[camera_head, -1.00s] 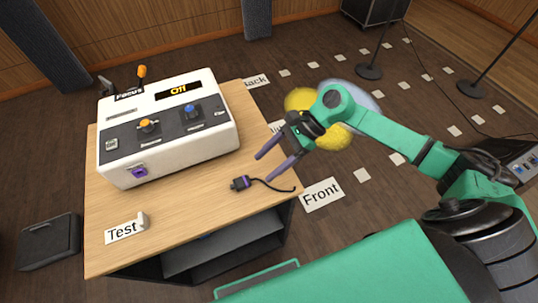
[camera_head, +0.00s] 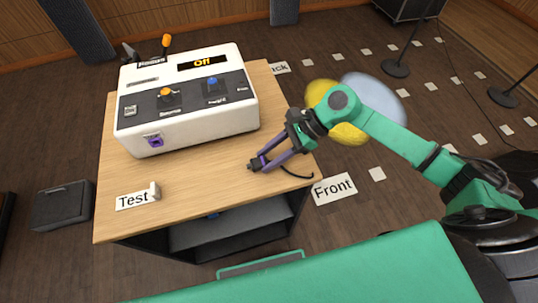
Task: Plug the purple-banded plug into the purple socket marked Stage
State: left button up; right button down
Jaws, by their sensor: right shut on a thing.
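The purple-banded plug (camera_head: 256,164) is a small dark plug with a short black cable, at the right front of the wooden table. My right gripper (camera_head: 262,162) is shut on it, with purple fingers reaching down from the right. I cannot tell whether the plug still touches the table. The purple socket (camera_head: 155,141) is on the front face of the white control box (camera_head: 190,135), near its lower left, to the left of the plug. A Stage marking is not readable. My left gripper is not in view.
A Test sign (camera_head: 135,200) stands at the table's front left. The box top has an orange knob (camera_head: 166,92), a blue knob (camera_head: 212,82) and a display reading Off (camera_head: 202,63). Bare tabletop (camera_head: 205,170) lies between plug and socket.

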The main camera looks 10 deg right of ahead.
notch_tip(320, 180, up, 5)
jog(key=shift+f+p, duration=0.1)
jog(key=shift+p, duration=1)
jog(key=shift+a+r, duration=0.15)
jog(key=shift+r, duration=0.15)
jog(key=w+d+r+m+t+h, duration=0.1)
jog(key=d+r+m+t, duration=0.5)
jog(key=d+m, duration=0.2)
jog(key=shift+w+d+h, duration=0.35)
jog(key=shift+d+h, duration=0.05)
jog(key=shift+d, duration=0.2)
